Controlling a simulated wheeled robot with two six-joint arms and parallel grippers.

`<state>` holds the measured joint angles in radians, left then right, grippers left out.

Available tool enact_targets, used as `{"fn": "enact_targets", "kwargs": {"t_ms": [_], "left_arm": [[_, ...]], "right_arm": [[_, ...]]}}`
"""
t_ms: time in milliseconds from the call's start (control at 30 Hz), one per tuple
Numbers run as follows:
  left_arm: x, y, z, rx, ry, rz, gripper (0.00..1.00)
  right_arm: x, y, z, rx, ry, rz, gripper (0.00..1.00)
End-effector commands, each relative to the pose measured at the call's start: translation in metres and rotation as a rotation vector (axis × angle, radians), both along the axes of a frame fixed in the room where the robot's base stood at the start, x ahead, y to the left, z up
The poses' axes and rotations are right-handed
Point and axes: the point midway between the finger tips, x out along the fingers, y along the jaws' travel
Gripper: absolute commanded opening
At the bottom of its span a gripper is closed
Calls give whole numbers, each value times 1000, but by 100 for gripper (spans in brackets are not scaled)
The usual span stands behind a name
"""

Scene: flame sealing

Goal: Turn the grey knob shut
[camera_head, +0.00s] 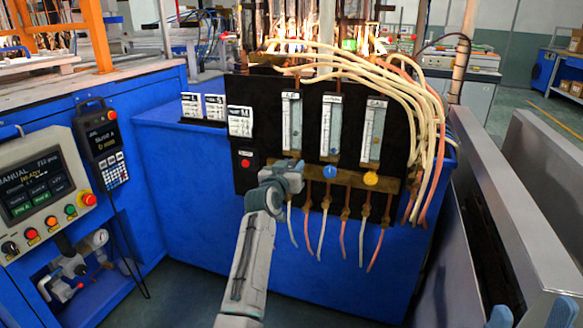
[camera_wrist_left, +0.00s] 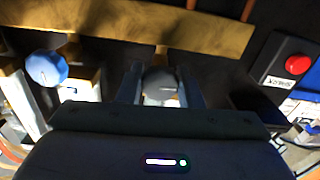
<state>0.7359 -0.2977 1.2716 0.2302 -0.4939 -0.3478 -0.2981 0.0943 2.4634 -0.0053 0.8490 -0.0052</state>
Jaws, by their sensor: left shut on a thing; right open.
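The grey knob (camera_wrist_left: 159,86) sits on the brass bar (camera_wrist_left: 190,25) between the two fingers of my left gripper, which is shut on it. A light mark on its face runs roughly sideways in the left wrist view. In the head view my left gripper (camera_head: 291,172) covers the knob, at the left end of the brass bar (camera_head: 350,176) below the flow tubes. My right gripper (camera_head: 532,315) shows only as two fingertips, apart, at the bottom right edge of the head view, away from the panel and empty.
A blue knob (camera_head: 330,172) and a yellow knob (camera_head: 371,178) sit to the right on the same bar; the blue knob also shows in the left wrist view (camera_wrist_left: 46,68). A red button (camera_head: 245,163) is left of the gripper. Thin hoses (camera_head: 345,235) hang below the bar.

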Motion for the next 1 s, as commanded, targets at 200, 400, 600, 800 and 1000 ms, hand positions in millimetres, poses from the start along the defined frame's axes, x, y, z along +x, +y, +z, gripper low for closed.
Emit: {"fn": "enact_targets", "kwargs": {"t_ms": [200,400,600,800,1000], "left_arm": [[0,0,-2,220,-69,0,10],[0,1,-1,313,-99,0,10],[0,0,-1,317,-101,-1,10],[0,1,-1,315,-100,0,52],[0,1,-1,315,-101,0,54]], "right_arm": [[1,0,-4,3,-4,-1,53],[2,0,-1,7,-20,-2,53],[-1,0,2,10,-26,-2,53],[-1,0,1,10,-22,-2,53],[0,0,0,9,-18,-1,53]]}}
